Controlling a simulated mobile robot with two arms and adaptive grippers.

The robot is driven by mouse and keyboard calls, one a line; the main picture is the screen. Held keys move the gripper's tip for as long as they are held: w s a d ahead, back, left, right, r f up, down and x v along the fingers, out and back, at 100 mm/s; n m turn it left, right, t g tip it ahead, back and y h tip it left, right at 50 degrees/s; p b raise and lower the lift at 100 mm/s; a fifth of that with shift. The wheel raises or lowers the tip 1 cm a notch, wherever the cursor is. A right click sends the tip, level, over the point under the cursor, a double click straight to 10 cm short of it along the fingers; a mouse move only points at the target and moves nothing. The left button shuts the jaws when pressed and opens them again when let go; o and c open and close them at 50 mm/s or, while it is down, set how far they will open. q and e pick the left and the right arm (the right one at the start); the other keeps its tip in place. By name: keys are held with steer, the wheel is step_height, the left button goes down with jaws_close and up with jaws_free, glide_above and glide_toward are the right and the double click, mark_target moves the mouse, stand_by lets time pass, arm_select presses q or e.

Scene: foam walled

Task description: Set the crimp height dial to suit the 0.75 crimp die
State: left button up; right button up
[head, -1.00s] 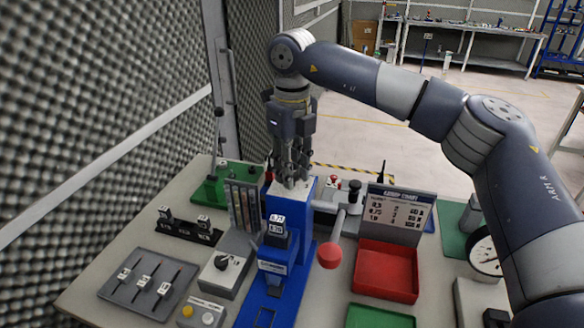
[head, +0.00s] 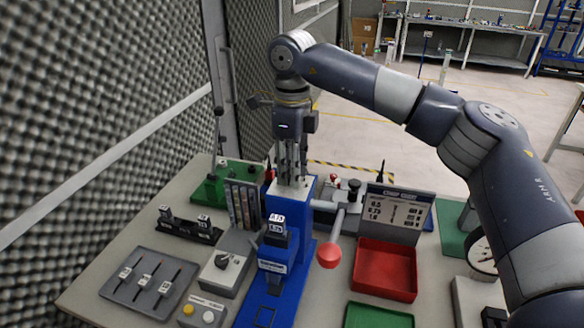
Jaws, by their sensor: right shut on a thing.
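The blue crimp press (head: 304,200) stands mid-bench. A die block with white labels (head: 277,218) sits on its front; the print seems to read 0.75. My right gripper (head: 291,178) points straight down at the top of the press. Its fingers are shut on what appears to be the crimp height dial there, which they mostly hide; its setting cannot be read. The crimp chart (head: 398,212) stands behind the red tray with rows for 0.5, 0.75 and 1.0; its finer print is unclear. My left gripper is not in view.
The press's red-balled lever (head: 329,255) sticks out at the front right, near the red tray (head: 385,270). A grey box with a black knob (head: 222,262), a tool tray (head: 148,283) and a black die rack (head: 190,225) stand left. A foam wall borders the bench.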

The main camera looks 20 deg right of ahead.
steer(key=o, duration=1.1)
steer(key=shift+r, duration=0.1)
step_height(320, 180, up, 12)
steer(key=shift+f, duration=0.1)
